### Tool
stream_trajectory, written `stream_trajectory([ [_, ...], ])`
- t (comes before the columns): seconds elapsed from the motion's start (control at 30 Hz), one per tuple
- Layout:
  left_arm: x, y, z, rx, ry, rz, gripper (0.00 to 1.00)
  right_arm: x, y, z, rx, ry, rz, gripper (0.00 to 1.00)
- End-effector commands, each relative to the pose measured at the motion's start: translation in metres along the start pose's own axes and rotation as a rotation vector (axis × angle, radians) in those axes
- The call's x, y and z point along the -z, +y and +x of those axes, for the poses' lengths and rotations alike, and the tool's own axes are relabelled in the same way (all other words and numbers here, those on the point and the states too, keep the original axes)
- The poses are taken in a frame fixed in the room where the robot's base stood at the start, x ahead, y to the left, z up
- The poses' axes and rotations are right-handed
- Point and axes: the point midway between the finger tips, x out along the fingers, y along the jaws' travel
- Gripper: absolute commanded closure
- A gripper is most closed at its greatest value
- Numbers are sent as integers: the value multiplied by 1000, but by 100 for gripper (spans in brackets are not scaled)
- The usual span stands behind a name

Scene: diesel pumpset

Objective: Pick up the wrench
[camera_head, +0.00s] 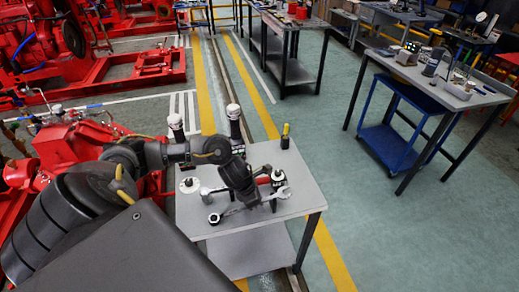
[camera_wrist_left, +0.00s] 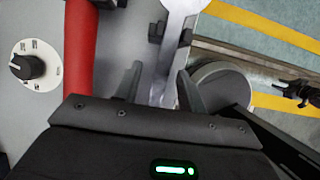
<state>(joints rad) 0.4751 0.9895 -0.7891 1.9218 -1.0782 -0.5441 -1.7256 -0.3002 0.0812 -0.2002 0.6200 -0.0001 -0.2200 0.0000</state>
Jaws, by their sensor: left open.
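A silver wrench (camera_head: 236,209) lies on the grey table (camera_head: 300,205), its ring end to the left and its open jaw to the right. Its bright metal (camera_wrist_left: 178,18) also shows in the left wrist view, running down towards the gap between my fingers. My left gripper (camera_head: 262,199) is low over the wrench's middle; in the left wrist view its two fingers (camera_wrist_left: 160,80) stand apart on either side of the shaft. Contact cannot be told.
A red handle (camera_wrist_left: 80,45) lies just left of the fingers in the left wrist view, beside a white dial with a black knob (camera_wrist_left: 35,66). A grey round object (camera_wrist_left: 222,85) is close on the right. A black-and-yellow tool (camera_head: 285,137) stands at the table's back.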

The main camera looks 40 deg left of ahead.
Motion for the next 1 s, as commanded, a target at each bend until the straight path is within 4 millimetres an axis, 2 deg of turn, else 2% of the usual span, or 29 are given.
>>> stream_trajectory([
  [0.1,1,0,7,0,3,0,60,0,0,-1,0,0,0,64],
  [0.3,1,0,8,0,2,1,60,0,0,-1,0,0,1,64],
  [0.63,1,0,7,0,1,1,100,0,0,-1,0,0,1,64],
  [1.0,0,0,7,-1,0,1,100,0,0,-1,0,1,1,64],
])
